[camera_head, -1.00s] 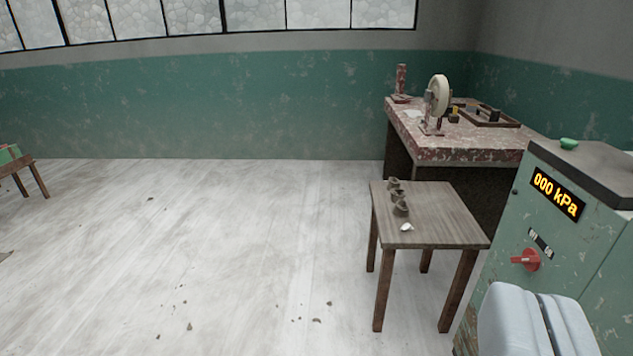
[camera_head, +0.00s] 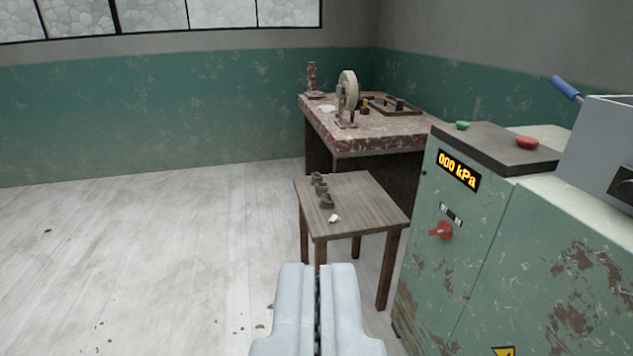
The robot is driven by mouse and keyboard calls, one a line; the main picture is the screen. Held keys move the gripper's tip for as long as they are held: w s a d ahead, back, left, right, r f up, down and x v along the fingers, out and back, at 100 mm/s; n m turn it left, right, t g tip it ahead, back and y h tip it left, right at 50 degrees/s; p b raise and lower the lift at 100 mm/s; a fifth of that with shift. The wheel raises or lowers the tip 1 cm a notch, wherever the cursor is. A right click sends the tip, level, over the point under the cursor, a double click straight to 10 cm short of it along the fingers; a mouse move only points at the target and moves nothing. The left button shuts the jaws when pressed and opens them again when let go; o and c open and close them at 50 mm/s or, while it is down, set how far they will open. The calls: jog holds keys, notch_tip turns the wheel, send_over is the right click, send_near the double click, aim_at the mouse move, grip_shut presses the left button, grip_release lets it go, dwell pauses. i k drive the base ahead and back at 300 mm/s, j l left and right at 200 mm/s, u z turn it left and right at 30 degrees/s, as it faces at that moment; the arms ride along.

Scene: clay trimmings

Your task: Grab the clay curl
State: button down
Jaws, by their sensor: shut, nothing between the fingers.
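A small wooden table (camera_head: 365,202) stands in front of me. Several dark grey-brown curled lumps (camera_head: 326,201), which look like clay curls, sit in a row along its left side. A small white piece (camera_head: 334,218) lies near its front edge; I cannot tell what it is. My gripper (camera_head: 318,268) shows at the bottom middle as two pale fingers, closed together with nothing between them. In the picture it is below the table and nearer to me, apart from the lumps. It hides part of the table's front leg.
A green machine (camera_head: 430,240) with a pressure display stands close on the right. A reddish workbench (camera_head: 375,135) with a wheel (camera_head: 347,90) and a tray is behind the table. The floor to the left is open, with small scattered bits.

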aim_at(316, 177)
jog(key=i+j, duration=0.25)
jog(key=i, duration=0.35)
jog(key=i+j+z, duration=0.1)
jog(key=i+j, duration=0.15)
jog(key=i, duration=0.3)
jog(key=i+j+z, duration=0.1)
jog(key=i+j, duration=0.2)
jog(key=i, duration=0.25)
jog(key=i+j, duration=0.3)
jog(key=i, duration=0.3)
jog(key=i+j+z, duration=0.1)
jog(key=i+j, duration=0.25)
jog(key=i, duration=0.2)
